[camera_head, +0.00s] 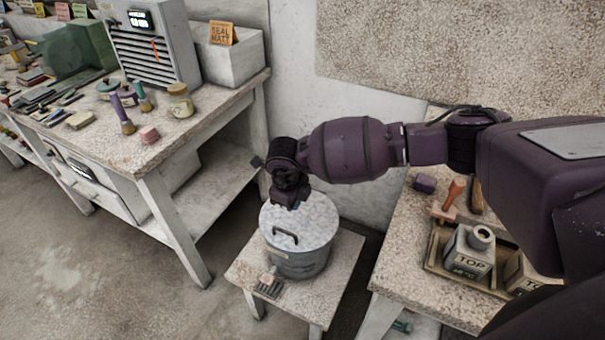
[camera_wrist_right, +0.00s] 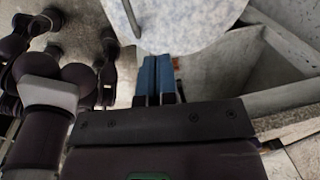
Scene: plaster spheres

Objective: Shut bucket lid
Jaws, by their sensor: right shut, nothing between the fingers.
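The grey metal bucket (camera_head: 300,263) stands upright on a small pale stool. Its round, speckled whitish lid (camera_head: 312,222) lies over the bucket's mouth and covers it in the head view. A dark bar handle (camera_head: 285,237) is on the lid's near side. I cannot tell whether the rim is fully seated all round. My right gripper (camera_head: 289,203) is at the lid's far left part, pointing down. In the wrist view its blue fingers (camera_wrist_right: 154,72) are together and empty, with the lid (camera_wrist_right: 185,22) just beyond them; contact is unclear. My left gripper is not in view.
The stool (camera_head: 243,268) holds a small brush-like item (camera_head: 269,286) beside the bucket. A cluttered workbench (camera_head: 190,130) stands left. A right-hand table (camera_head: 400,272) carries a wooden tray with bottles (camera_head: 470,257). Open floor lies at the lower left.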

